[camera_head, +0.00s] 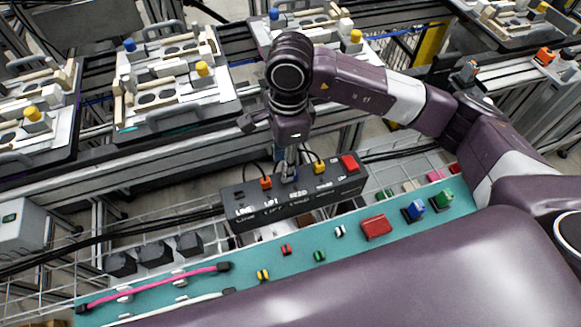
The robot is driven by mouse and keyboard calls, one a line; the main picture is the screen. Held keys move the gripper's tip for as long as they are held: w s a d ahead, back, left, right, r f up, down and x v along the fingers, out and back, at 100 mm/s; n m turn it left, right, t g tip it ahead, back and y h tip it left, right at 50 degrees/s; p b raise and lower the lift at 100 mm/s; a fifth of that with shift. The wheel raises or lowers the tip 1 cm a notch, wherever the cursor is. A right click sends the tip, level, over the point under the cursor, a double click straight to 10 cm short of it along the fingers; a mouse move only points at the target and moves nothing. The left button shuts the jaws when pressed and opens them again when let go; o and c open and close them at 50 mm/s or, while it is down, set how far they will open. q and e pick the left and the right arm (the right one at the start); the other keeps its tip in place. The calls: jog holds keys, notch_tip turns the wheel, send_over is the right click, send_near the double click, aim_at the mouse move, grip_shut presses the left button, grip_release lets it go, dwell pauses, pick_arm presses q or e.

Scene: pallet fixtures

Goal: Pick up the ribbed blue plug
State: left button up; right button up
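My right gripper (289,163) points down at the black labelled socket box (300,207), over its upper middle between two corded plugs. A small blue-grey part (289,176) shows right at its fingertips; I cannot tell whether it is the ribbed blue plug or part of the gripper. The fingers are too small and dark to tell whether they are open or shut. An orange plug (265,183) and a yellow plug (319,168) with black cords stand in the box on either side. My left gripper is out of view.
A red button (348,162) is at the box's right end. Pallet fixtures (180,75) stand behind, beyond a gap.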

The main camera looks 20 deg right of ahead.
jog(key=shift+w+d+h, duration=0.3)
jog(key=shift+d+h, duration=0.1)
jog(key=shift+d, duration=0.35)
jog(key=shift+d+f, duration=0.2)
jog(key=shift+f, duration=0.15)
jog(key=f, duration=0.2)
jog(key=f+p, duration=0.1)
jog(key=f, duration=0.3)
jog(key=shift+w+d+f+p, duration=0.3)
jog(key=shift+f, duration=0.1)
jog(key=shift+c, duration=0.6)
grip_shut()
